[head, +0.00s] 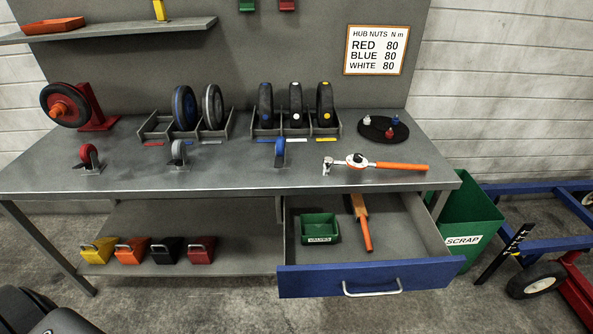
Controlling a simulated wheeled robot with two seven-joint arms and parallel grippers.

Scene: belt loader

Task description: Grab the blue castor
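The blue castor (280,152) stands on the grey workbench (225,178), near the middle and towards the front edge. It is seen nearly edge-on, with its small mounting plate on the bench top. A grey castor (179,151) and a red castor (88,154) stand in the same row to its left. Neither of my grippers shows in the head view, so their state and distance from the castor cannot be seen.
Behind the blue castor, a divided rack (266,131) holds three black wheels. A torque wrench (385,165) with an orange handle lies to its right. The blue-fronted drawer (320,280) is pulled out below. Bare bench lies around the castor.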

